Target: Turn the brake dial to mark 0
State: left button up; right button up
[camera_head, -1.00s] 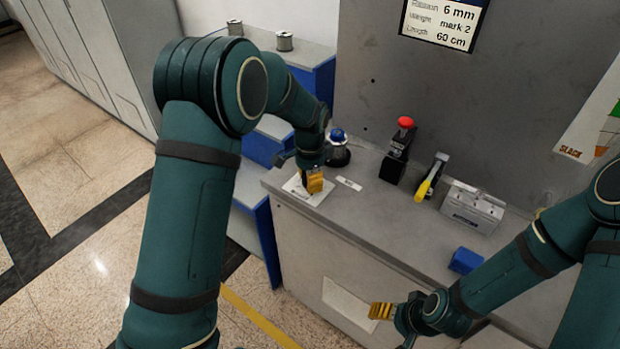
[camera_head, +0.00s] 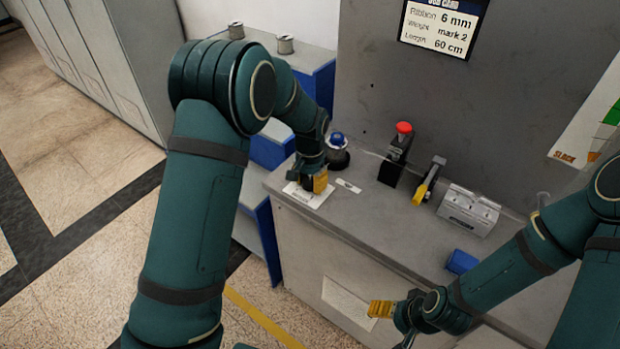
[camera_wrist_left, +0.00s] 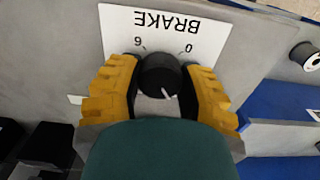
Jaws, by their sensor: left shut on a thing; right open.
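The black brake dial (camera_wrist_left: 160,76) sits on a white plate (camera_wrist_left: 215,38) lettered BRAKE, upside down in the left wrist view. A 0 shows at the plate's right and a digit like 6 or 9 at its left. The dial's white pointer line is on the side away from the lettering, not at 0. My left gripper (camera_wrist_left: 160,95) is shut on the dial, one yellow finger on each side. In the head view the left gripper (camera_head: 317,183) hides the dial above the plate (camera_head: 304,196). My right gripper (camera_head: 381,309) is open and empty before the cabinet's front.
On the grey worktop (camera_head: 370,210) stand a blue-topped knob (camera_head: 337,141), a red button on a black post (camera_head: 402,129), a yellow-handled lever (camera_head: 421,192), a grey box with dials (camera_head: 469,208) and a blue block (camera_head: 461,262). A sign (camera_head: 443,26) hangs behind.

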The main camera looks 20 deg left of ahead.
aim_at(309, 180)
pick_arm(q)
jog(key=n+p, duration=0.1)
jog(key=n, duration=0.3)
jog(key=shift+n, duration=0.3)
jog(key=n+p, duration=0.2)
jog(key=n, duration=0.3)
jog(key=n+p, duration=0.2)
jog(key=n, duration=0.3)
jog(key=shift+n, duration=0.4)
jog(key=n+p, duration=0.2)
jog(key=n, duration=0.2)
jog(key=shift+n, duration=0.4)
pick_arm(e)
notch_tip(309, 180, up, 8)
jog(key=w, duration=0.2)
jog(key=shift+d+f+t, duration=0.2)
jog(key=shift+d+t, duration=0.05)
jog(key=shift+t, duration=0.05)
pick_arm(q)
jog(key=shift+a, duration=0.1)
jog(key=o, duration=1.2)
pick_arm(e)
jog(key=shift+w, duration=0.1)
pick_arm(q)
notch_tip(309, 180, up, 12)
